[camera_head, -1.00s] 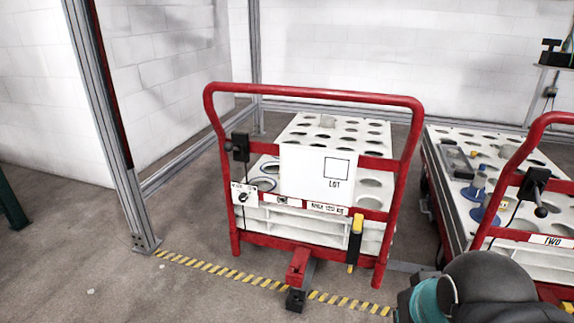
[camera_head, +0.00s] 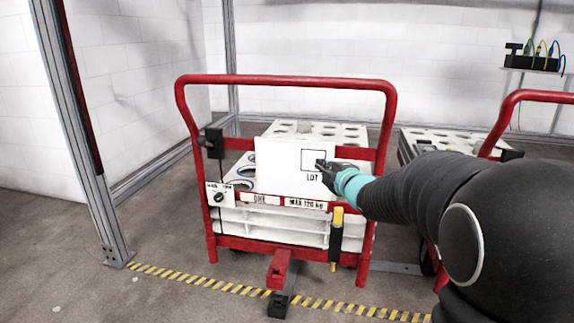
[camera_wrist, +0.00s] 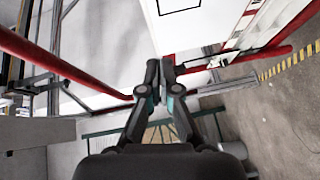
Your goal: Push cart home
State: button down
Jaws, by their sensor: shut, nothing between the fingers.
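The near cart (camera_head: 286,79) has a red tubular handle frame and white trays with round holes. A white panel marked LOT (camera_head: 280,165) hangs on its front, with labels including "MAX 120 kg" below it. A red tow bar (camera_head: 278,270) sticks out low at the front, over the striped floor line. My gripper (camera_head: 322,167) is shut and empty in front of the LOT panel's right part, inside the handle frame's outline. I cannot tell if it touches the panel. In the wrist view my gripper's fingertips (camera_wrist: 160,64) are together, with the panel (camera_wrist: 190,35) beyond them.
A yellow-black striped line (camera_head: 235,289) crosses the floor at the cart's front. A grey post (camera_head: 72,140) stands at left, and a low rail (camera_head: 150,173) runs behind it. A second cart (camera_head: 510,100) stands at right, partly hidden by my arm. Floor at front left is clear.

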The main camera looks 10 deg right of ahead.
notch_tip(320, 180, down, 3)
jog(key=w+a+n+y, duration=0.2)
jog(key=w+n+y, duration=0.1)
jog(key=n+y, duration=0.1)
send_near(289, 151)
jog(key=w+a, duration=0.1)
jog(key=a, duration=0.3)
jog(key=w, duration=0.3)
jog(key=shift+w+d+r, duration=0.2)
jog(key=shift+w+d, duration=0.05)
jog(key=shift+d, duration=0.05)
jog(key=shift+w+d, duration=0.15)
jog(key=shift+w, duration=0.4)
